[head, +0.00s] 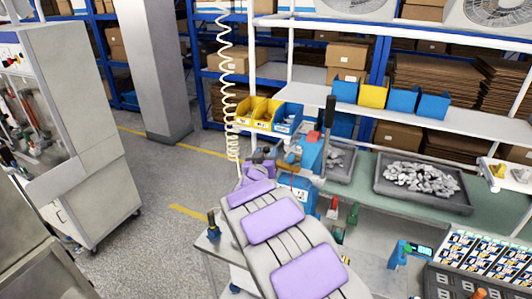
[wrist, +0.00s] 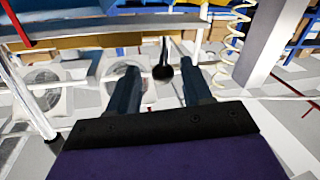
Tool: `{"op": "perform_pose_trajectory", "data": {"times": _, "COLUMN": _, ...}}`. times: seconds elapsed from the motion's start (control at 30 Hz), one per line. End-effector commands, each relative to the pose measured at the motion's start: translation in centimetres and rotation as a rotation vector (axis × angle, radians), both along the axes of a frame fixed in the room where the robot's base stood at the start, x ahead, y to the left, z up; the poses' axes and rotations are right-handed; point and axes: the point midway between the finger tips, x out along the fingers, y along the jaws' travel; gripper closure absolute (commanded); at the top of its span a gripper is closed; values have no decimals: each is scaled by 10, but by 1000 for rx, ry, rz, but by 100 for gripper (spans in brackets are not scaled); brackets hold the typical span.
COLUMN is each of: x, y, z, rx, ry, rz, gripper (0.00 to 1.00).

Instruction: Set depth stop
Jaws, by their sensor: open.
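A blue bench machine (head: 310,152) with a tall black lever handle (head: 329,112) stands at the near left end of the bench. My gripper (head: 262,160) is beside its left side, partly hidden by my own arm. In the wrist view, my gripper (wrist: 160,70) is open, with its two dark fingers apart. A dark round knob on a thin rod (wrist: 162,72) shows in the gap between them, beyond the fingertips. I cannot tell its distance, and nothing is visibly held. I cannot pick out the depth stop for certain.
Yellow bins (head: 258,110) and a blue bin (head: 287,117) hang behind the machine. A grey tray of metal parts (head: 420,178) sits on the green bench top. A coiled hose (head: 229,90) hangs at the left. A blue handheld tool (head: 398,254) stands at the front right.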

Motion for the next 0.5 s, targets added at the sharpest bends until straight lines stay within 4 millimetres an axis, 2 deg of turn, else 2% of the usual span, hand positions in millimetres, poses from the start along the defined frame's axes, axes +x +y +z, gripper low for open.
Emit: {"op": "perform_pose_trajectory", "data": {"times": 0.5, "x": -103, "y": 22, "z": -2, "rx": -2, "ry": 1, "rz": 6, "gripper": 50}}
